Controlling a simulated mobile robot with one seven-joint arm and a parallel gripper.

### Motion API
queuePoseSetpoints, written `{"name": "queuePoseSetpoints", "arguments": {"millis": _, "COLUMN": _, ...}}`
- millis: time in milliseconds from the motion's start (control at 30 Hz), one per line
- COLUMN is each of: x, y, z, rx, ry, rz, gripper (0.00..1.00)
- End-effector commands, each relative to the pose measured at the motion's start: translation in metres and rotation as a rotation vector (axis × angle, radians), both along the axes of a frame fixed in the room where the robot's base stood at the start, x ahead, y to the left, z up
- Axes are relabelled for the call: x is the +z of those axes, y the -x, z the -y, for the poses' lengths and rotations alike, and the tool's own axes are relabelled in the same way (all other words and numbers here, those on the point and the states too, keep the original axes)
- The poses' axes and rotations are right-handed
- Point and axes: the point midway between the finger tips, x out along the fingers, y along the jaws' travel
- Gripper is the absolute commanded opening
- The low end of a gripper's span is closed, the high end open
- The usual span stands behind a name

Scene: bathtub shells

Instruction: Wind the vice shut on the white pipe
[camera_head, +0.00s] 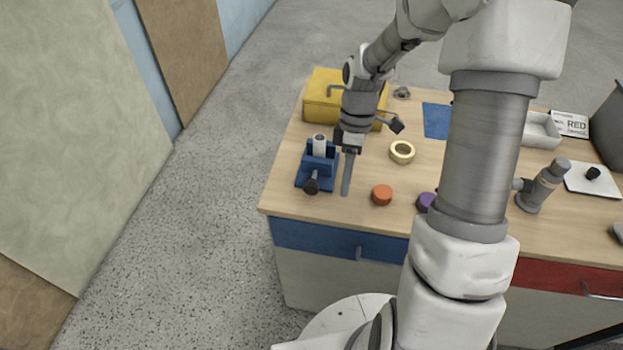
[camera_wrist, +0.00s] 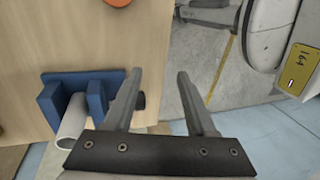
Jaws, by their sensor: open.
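The blue vice (camera_head: 306,163) stands near the left end of the wooden bench. My gripper (camera_head: 346,188) points down just right of the vice. In the wrist view my gripper (camera_wrist: 157,75) is open and empty, with the vice (camera_wrist: 98,92) and pipe (camera_wrist: 72,122) to its left. The dark handle end (camera_wrist: 140,101) is partly hidden behind the left finger.
A yellow box (camera_head: 322,98) stands behind the vice. An orange disc (camera_head: 382,194), a tape roll (camera_head: 402,152) and a purple disc (camera_head: 426,202) lie to the right. A grey upright fitting (camera_head: 541,188) stands farther right. The bench's left and front edges are close to the vice.

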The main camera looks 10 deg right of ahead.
Motion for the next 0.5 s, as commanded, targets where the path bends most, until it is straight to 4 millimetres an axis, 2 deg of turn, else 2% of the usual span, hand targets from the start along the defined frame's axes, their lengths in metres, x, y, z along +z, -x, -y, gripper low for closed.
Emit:
{"name": "queuePoseSetpoints", "arguments": {"millis": 200, "x": 0.049, "y": -0.023, "z": -0.025, "rx": 0.008, "ry": 0.099, "rz": 0.1, "gripper": 0.56}}
{"name": "queuePoseSetpoints", "arguments": {"millis": 500, "x": 0.114, "y": -0.039, "z": -0.061, "rx": -0.009, "ry": 0.14, "rz": 0.238, "gripper": 0.56}}
